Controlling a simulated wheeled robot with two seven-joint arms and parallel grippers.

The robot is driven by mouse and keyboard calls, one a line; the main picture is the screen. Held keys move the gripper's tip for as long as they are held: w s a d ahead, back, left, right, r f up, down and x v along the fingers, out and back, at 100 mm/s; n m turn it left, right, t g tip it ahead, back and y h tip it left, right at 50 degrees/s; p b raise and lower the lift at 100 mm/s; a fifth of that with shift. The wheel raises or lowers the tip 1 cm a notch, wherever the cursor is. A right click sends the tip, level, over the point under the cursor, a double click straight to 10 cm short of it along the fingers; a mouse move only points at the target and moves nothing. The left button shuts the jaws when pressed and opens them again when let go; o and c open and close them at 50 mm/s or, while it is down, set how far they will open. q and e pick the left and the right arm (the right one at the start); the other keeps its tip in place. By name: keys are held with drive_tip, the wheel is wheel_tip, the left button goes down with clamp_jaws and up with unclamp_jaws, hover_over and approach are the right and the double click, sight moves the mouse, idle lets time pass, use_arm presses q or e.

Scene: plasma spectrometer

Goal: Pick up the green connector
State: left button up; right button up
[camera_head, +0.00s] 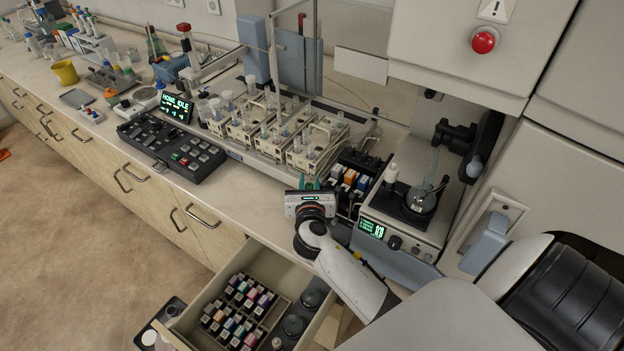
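My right gripper (309,183) is over the counter's front edge, just left of a black block of connectors (363,171). Two teal fingertips show beyond its white body, with a gap between them, so it looks open. I see nothing held in it. The block carries blue, orange and white connectors; I cannot make out a green connector in it for certain, and the gripper and arm hide part of that area. My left gripper is not in view.
A rack of bottle trays (268,125) stands behind the gripper. A balance-like instrument (405,215) stands to the right. An open drawer (185,320) with several coloured cartridges (238,310) juts out below. A black control panel (172,147) is at left. Bare counter (240,190) lies between.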

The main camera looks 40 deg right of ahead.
sight(309, 185)
drive_tip(key=shift+s+a, duration=0.5)
drive_tip(key=shift+s, duration=0.05)
drive_tip(key=shift+c, duration=0.4)
clamp_jaws()
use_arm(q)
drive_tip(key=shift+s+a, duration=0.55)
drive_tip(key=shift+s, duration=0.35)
use_arm(e)
drive_tip(key=shift+d, duration=0.1)
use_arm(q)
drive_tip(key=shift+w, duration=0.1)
use_arm(e)
drive_tip(key=shift+r, duration=0.1)
drive_tip(key=shift+r, duration=0.35)
wheel_tip(309, 185, up, 9)
drive_tip(key=shift+w, duration=0.1)
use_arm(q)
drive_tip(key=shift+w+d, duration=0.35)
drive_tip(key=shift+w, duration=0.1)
use_arm(e)
drive_tip(key=shift+r, duration=0.1)
